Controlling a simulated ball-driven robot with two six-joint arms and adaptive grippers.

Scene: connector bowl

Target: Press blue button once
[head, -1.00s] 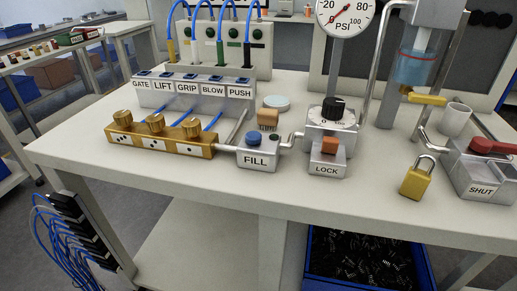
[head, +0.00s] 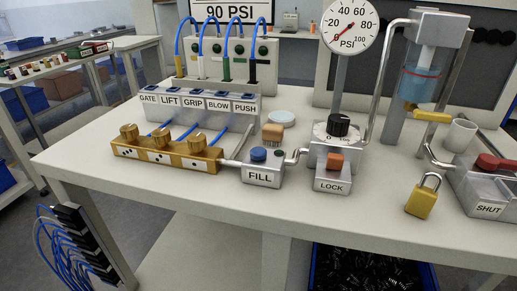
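The blue button (head: 258,154) is a round cap on top of a grey metal box labelled FILL (head: 262,174), near the middle of the table. The blue button stands raised above the box top. Neither of my grippers shows in the head view.
An orange square button sits on the LOCK box (head: 332,185) to the right, below a black dial (head: 339,124). A brass block (head: 165,156) with several knobs stands left. The table's front strip is clear.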

